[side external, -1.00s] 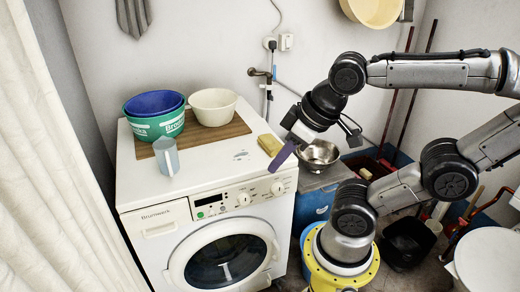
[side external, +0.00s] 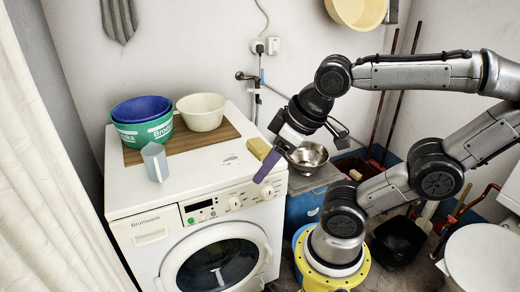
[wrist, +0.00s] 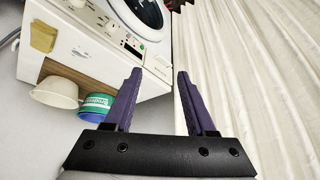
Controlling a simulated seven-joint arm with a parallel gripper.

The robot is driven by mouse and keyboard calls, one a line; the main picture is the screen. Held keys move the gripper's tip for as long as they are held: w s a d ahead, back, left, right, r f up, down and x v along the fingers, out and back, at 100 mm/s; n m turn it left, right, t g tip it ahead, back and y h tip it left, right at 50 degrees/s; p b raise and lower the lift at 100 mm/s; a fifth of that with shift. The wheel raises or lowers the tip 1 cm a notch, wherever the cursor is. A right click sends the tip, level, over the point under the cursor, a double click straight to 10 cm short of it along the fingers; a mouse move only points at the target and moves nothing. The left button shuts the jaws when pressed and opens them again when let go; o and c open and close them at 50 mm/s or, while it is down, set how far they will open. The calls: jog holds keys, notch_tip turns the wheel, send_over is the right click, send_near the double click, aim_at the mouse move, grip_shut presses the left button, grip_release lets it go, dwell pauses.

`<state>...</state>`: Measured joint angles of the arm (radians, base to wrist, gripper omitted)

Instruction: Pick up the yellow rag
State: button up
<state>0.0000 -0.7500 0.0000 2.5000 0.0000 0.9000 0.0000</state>
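The yellow rag (side external: 258,148) lies on the front right corner of the washing machine's white top (side external: 215,160). It looks like a small, thick, folded block. It also shows in the wrist view at the upper left (wrist: 43,36), well to the side of my fingers. My gripper (side external: 261,178) has purple fingers that point down and left, in front of the rag in the side view. In the wrist view my gripper (wrist: 159,74) is open, with nothing between the fingers. The rag appears apart from the fingers.
A blue and green basin stack (side external: 142,120) and a cream bowl (side external: 205,112) stand on a brown board (side external: 180,142). A clear jug (side external: 155,161) stands left of the rag. A metal bowl (side external: 308,157) sits to the right. A curtain (side external: 50,190) hangs at the left.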

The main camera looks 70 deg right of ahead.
jog(key=o, duration=0.6)
jog(key=shift+s, duration=0.1)
